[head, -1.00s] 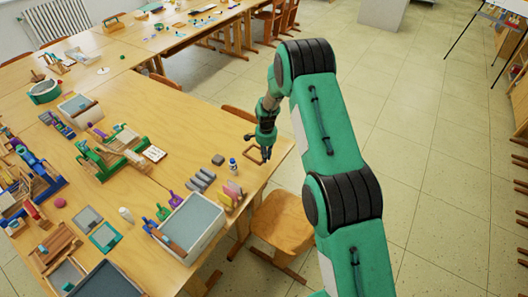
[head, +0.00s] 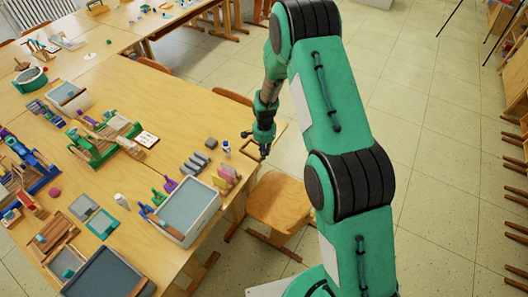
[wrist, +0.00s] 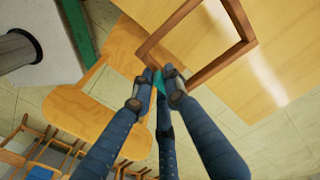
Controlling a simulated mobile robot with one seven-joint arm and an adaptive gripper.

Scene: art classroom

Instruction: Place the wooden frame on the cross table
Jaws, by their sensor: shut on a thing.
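The wooden frame (wrist: 214,66) is a thin brown square. In the wrist view my gripper (wrist: 160,80) is shut on one corner of it, and the rest reaches out over the table top. In the head view the frame (head: 250,150) is small and partly hidden by my gripper (head: 264,152), at the near right edge of the large wooden table (head: 185,105). I cannot tell its height above the top. Another table (head: 165,30) stands behind, towards the top; I cannot tell which one is the cross table.
A wooden chair (head: 279,202) stands below the table edge by my gripper. A small white bottle (head: 227,149), grey blocks (head: 194,162) and a grey-topped box (head: 188,207) lie left of the frame. Looms and tools crowd the table's left.

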